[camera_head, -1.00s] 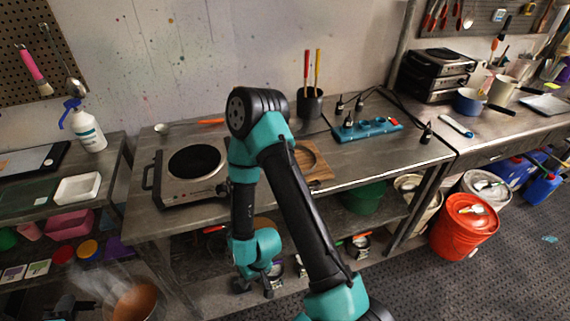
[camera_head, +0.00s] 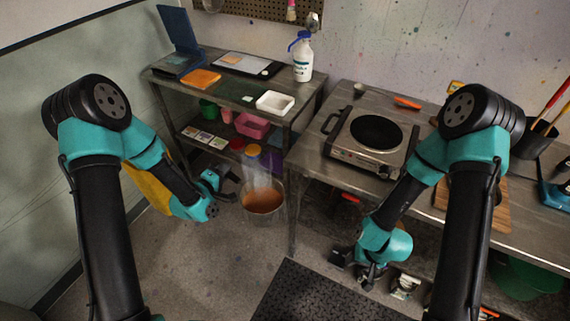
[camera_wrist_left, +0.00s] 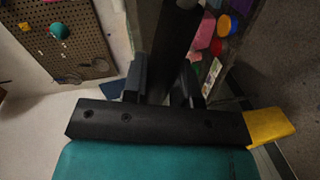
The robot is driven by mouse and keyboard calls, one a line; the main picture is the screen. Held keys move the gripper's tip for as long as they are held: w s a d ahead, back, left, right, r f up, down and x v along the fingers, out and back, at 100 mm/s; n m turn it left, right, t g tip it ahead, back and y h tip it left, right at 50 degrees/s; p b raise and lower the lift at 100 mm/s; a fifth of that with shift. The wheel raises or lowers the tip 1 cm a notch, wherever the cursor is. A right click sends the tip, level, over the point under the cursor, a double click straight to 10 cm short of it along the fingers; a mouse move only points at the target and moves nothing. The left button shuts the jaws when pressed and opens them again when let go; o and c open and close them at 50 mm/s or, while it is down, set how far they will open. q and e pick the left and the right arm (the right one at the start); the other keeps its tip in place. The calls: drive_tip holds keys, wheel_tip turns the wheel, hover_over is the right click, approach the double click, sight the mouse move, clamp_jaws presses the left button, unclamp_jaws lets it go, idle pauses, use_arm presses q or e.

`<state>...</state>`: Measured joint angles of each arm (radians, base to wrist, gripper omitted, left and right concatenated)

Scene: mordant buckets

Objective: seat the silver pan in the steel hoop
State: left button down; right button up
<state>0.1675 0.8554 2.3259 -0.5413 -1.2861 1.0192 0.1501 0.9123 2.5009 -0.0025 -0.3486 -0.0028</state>
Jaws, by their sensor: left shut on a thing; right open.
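The silver pan (camera_head: 278,208) hangs above the floor in front of the left-hand bench, with orange-brown contents and a pale, steamy haze above it. My left gripper (camera_head: 228,190) is beside the pan's left side, shut on its dark handle. In the left wrist view the two black fingers (camera_wrist_left: 163,85) close on a dark bar that runs up between them; the pan's bowl cannot be made out there. My right gripper (camera_head: 358,268) is open and empty, low in front of the right-hand bench.
A hotplate (camera_head: 345,150) stands on the right-hand bench (camera_head: 318,178). A wooden board (camera_head: 492,208) is partly behind my right arm. The left-hand bench holds a white tray (camera_head: 275,103) and a spray bottle (camera_head: 303,62). Open floor lies below the pan.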

use_arm(q)
drive_tip(key=w+a+r+n+y, duration=0.1)
drive_tip(key=w+a+r, duration=0.2)
drive_tip(key=w+r, duration=0.2)
drive_tip(key=w+a+r+n+t+y, duration=0.1)
drive_tip(key=w+a+r, duration=0.3)
drive_tip(key=r, duration=0.7)
drive_tip(key=w+a+r+n+y, duration=0.2)
drive_tip(key=w+a+r+y, duration=0.1)
drive_tip(key=w+r, duration=0.5)
drive_tip(key=shift+w+a, duration=0.15)
drive_tip(key=shift+a, duration=0.3)
drive_tip(key=shift+d, duration=0.1)
